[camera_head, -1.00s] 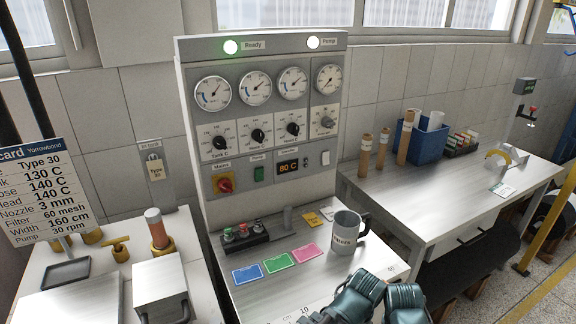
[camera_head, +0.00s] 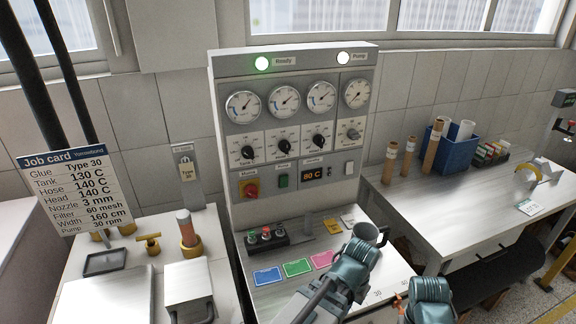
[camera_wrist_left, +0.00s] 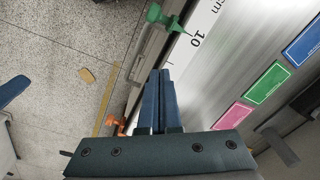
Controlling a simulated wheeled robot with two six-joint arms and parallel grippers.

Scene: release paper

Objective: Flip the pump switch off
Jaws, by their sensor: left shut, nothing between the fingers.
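The control panel (camera_head: 225,110) stands upright at the centre of the head view. A "Pump" lamp (camera_head: 344,58) is lit white at its top right. Low on the panel are a green rocker switch (camera_head: 283,181) and a pale rocker switch (camera_head: 349,168); their labels are too small to read surely. My left gripper (camera_wrist_left: 160,76) is shut and empty in the wrist view, over the bench's front edge by the ruler's "10" mark. It is apart from the panel. In the head view my arms show at the lower right; the right gripper's fingers are not seen.
Before the panel lie blue (camera_head: 267,276), green (camera_head: 297,267) and pink (camera_head: 321,260) cards, a button box (camera_head: 266,240) and a mug (camera_head: 366,232), partly hidden by my arm.

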